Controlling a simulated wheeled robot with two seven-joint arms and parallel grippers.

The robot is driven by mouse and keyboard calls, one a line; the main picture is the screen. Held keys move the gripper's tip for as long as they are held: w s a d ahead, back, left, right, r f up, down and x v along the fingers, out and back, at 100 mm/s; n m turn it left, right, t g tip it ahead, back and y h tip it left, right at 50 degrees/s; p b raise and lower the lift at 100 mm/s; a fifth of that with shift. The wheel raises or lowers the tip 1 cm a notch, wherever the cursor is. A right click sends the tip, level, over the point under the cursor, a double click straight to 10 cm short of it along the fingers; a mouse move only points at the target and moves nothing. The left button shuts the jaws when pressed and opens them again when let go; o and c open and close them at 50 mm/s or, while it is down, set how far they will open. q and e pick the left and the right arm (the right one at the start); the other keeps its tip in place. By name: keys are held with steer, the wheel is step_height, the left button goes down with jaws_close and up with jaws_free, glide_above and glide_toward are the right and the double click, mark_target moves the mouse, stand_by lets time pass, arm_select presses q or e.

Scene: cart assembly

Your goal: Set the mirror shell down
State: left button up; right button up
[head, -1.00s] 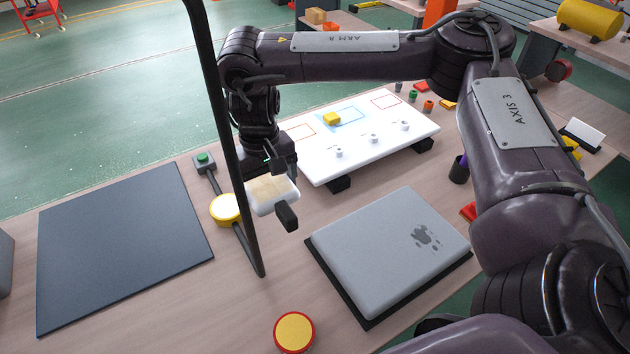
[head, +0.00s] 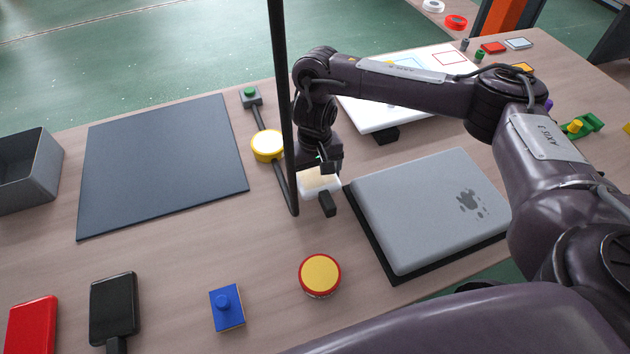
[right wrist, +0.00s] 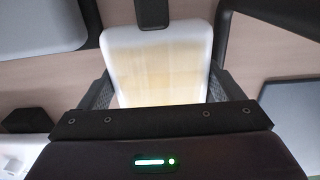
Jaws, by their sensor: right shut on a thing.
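The mirror shell, a white block with rounded corners and a cream-yellow face (head: 319,178), is held in my right gripper (head: 318,186). In the right wrist view, the mirror shell (right wrist: 158,75) sits between the two dark fingers of my right gripper (right wrist: 157,92), its yellowish face towards the camera. It appears between the black post and the grey panel, over the wooden table. Whether its underside touches anything is hidden. My left gripper is out of view.
A grey panel (head: 430,210) lies right. A dark mat (head: 165,165) is bare at left.

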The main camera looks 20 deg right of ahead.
steer(key=shift+w+f, duration=0.1)
steer(key=shift+f, duration=1)
steer(key=shift+f, duration=0.1)
steer(key=o, duration=0.8)
steer(key=shift+o, duration=0.2)
